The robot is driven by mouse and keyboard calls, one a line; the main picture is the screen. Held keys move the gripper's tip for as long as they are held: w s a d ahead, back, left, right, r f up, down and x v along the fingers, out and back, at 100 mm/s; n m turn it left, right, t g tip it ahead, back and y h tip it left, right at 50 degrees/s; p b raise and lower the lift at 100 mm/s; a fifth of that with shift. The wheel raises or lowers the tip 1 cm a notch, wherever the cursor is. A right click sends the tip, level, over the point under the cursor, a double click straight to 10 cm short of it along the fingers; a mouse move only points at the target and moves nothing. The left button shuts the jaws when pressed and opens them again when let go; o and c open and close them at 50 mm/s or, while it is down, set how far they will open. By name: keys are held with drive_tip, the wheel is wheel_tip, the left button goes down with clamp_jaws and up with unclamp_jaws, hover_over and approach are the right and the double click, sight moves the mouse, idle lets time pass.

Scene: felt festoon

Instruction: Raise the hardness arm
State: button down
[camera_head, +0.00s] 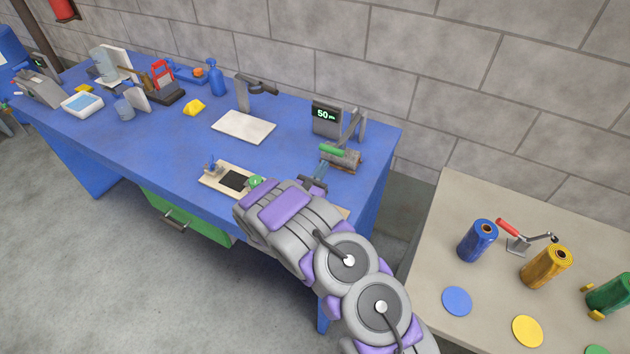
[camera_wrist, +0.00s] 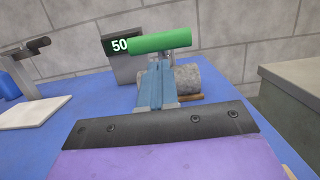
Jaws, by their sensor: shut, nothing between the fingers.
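The hardness tester (camera_head: 327,117) stands at the right end of the blue bench, its dark display reading 50. Its grey arm ends in a green handle (camera_head: 332,150), which also crosses the upper middle of the wrist view (camera_wrist: 160,42). The handle sits low, by a grey rough cylinder (camera_head: 347,162) on the bench. My gripper (camera_head: 319,169) is just in front of the handle. In the wrist view its blue fingers (camera_wrist: 157,70) are together, with nothing between them, and point just below the handle. I cannot tell whether they touch it.
A wooden board with a black pad (camera_head: 233,180) lies left of my gripper. A white plate (camera_head: 243,127) under a dark stand is farther back. A beige table (camera_head: 467,195) with coloured rolls stands to the right, across a gap. A block wall is behind.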

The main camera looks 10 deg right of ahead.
drive_tip(key=shift+x, duration=1.1)
drive_tip(key=shift+a+r, duration=0.1)
drive_tip(key=shift+a, duration=0.05)
